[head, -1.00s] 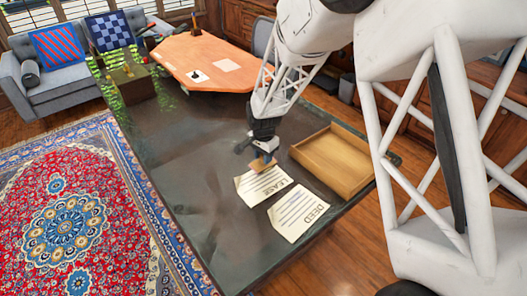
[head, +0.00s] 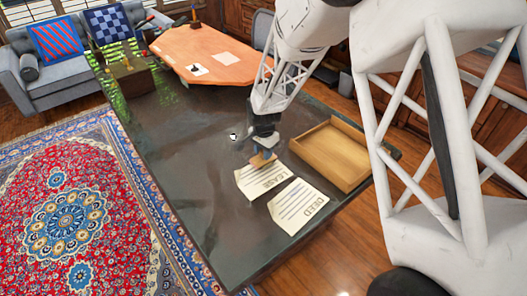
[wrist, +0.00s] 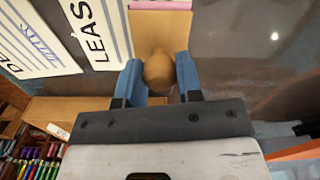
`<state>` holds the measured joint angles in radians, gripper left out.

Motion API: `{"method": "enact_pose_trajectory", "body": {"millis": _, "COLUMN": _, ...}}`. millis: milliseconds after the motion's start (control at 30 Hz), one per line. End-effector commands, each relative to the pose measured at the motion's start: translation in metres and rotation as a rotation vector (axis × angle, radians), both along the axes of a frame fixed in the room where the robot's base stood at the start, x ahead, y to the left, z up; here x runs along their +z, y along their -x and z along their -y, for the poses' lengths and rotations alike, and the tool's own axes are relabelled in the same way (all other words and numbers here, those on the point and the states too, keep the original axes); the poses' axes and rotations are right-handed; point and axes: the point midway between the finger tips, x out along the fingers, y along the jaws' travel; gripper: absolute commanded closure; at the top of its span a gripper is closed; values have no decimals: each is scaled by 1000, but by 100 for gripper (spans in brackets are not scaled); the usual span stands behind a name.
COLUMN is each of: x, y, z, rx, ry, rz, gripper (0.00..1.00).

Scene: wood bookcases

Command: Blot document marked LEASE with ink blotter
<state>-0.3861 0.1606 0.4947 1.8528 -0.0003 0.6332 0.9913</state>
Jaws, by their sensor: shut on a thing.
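The LEASE document (head: 258,182) is a pale sheet with printed lines, lying on the dark desk; its title also shows in the wrist view (wrist: 97,30). My gripper (head: 263,152) is shut on the round tan knob of the ink blotter (wrist: 158,70). The blotter has a tan body with a pinkish strip at its far side. In the head view the blotter (head: 263,160) is at the titled edge of LEASE. In the wrist view it is just right of the sheet, near its edge. I cannot tell whether it touches the desk or paper.
A DEED document (head: 297,207) lies beside LEASE. An open wooden tray (head: 338,128) is close on the right. The desk's left side (head: 190,165) is clear, apart from a small bright spot (head: 233,136). A planter box (head: 132,80) stands at the far left.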

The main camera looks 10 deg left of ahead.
Motion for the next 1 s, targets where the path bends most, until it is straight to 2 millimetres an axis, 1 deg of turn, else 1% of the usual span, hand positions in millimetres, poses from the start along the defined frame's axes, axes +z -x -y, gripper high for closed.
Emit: {"method": "enact_pose_trajectory", "body": {"millis": 1000, "x": -7, "y": 0, "z": 0, "rx": 0, "ry": 0, "rz": 0, "gripper": 95}}
